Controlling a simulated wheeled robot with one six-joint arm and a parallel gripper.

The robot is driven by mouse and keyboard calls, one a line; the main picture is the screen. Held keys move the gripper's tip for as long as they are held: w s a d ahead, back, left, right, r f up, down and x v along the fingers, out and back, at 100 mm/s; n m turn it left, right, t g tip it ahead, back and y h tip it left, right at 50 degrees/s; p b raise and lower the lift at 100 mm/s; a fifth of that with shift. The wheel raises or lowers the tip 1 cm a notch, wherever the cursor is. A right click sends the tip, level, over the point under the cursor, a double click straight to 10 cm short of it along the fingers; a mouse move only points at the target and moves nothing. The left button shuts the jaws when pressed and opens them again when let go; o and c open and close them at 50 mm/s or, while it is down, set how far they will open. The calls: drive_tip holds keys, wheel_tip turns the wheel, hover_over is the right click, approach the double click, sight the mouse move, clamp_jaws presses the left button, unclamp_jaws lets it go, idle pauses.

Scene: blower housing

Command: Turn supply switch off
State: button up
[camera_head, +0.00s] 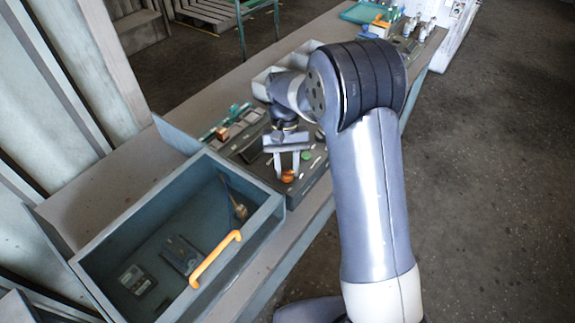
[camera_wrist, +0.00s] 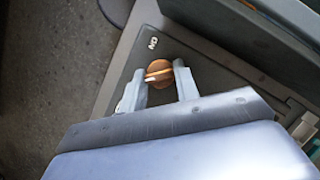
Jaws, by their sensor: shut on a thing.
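The supply switch, a round orange knob (camera_head: 288,176), sits near the front edge of a dark panel (camera_head: 320,181) on the bench. In the wrist view the knob (camera_wrist: 158,82) has a raised bar with a pale mark at its left end. Letters that look like "ON" (camera_wrist: 152,43) are printed beside it, upside down in this view. My gripper (camera_head: 288,172) reaches down over the panel, with its fingers on either side of the knob and shut on it. The fingers also show in the wrist view (camera_wrist: 161,73); they hide the knob's sides.
A deep grey-blue bin (camera_head: 262,222) with an orange handle (camera_head: 215,259) stands close on the left. A green button (camera_head: 306,155) is beside my gripper on the panel. A teal tray (camera_head: 361,13) and fittings lie at the bench's far end. The floor on the right is clear.

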drive_tip(key=shift+n, duration=0.3)
drive_tip(key=o, duration=1)
drive_tip(key=shift+c, duration=0.2)
drive_tip(key=b+v, duration=0.1)
drive_tip(key=v, duration=0.9)
drive_tip(key=shift+r, duration=0.4)
drive_tip(key=shift+a, duration=0.15)
drive_tip(key=p+x, duration=0.1)
drive_tip(key=x, duration=0.9)
drive_tip(key=shift+f, duration=0.4)
